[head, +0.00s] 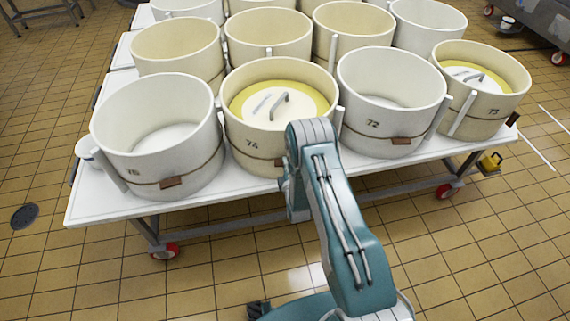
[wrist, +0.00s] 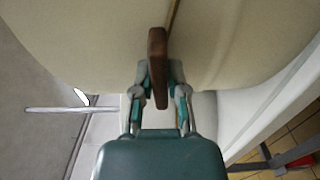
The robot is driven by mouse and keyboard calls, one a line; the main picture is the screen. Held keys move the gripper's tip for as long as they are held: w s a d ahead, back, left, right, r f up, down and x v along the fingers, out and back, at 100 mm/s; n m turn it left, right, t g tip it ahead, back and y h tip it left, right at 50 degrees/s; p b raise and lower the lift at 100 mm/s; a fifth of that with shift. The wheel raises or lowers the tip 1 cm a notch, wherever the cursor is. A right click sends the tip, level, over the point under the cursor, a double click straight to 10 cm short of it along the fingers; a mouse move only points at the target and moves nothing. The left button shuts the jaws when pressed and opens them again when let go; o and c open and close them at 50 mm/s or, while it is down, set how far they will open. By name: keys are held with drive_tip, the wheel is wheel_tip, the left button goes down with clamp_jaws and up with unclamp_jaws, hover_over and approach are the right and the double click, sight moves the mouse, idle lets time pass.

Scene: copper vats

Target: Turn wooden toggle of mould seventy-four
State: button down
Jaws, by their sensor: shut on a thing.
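Mould seventy-four (head: 237,138) is a cream round mould in the front row, with a yellow-rimmed lid (head: 300,107) and a grey handle inside it. A cord runs round its wall to a brown wooden toggle (wrist: 157,68). In the wrist view the toggle stands lengthwise between my gripper's fingers, against the mould's wall. My gripper (wrist: 160,92) is shut on the toggle. In the head view my arm (head: 335,215) reaches to the front right of the mould, and my gripper (head: 287,170) is mostly hidden behind it.
Mould 75 (head: 160,150) stands left and mould 72 (head: 385,125) right of it, both open, with their own toggles. Mould 73 (head: 490,105) is at the far right. More moulds stand behind. The white table (head: 100,200) has red-wheeled castors.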

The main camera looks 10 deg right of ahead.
drive_tip(key=shift+s+f+m, duration=0.1)
drive_tip(key=shift+f+m, duration=0.05)
drive_tip(key=shift+m, duration=0.15)
drive_tip(key=m, duration=0.4)
drive_tip(key=shift+f+t, duration=0.1)
drive_tip(key=shift+t, duration=0.2)
drive_tip(key=m, duration=0.4)
drive_tip(key=shift+m+h, duration=0.3)
drive_tip(key=shift+m, duration=0.1)
drive_tip(key=m+h, duration=0.1)
drive_tip(key=m, duration=0.4)
drive_tip(key=shift+s+a+f+t, duration=0.1)
drive_tip(key=shift+t, duration=0.3)
drive_tip(key=m+h, duration=0.1)
drive_tip(key=m, duration=0.3)
drive_tip(key=shift+m, duration=0.6)
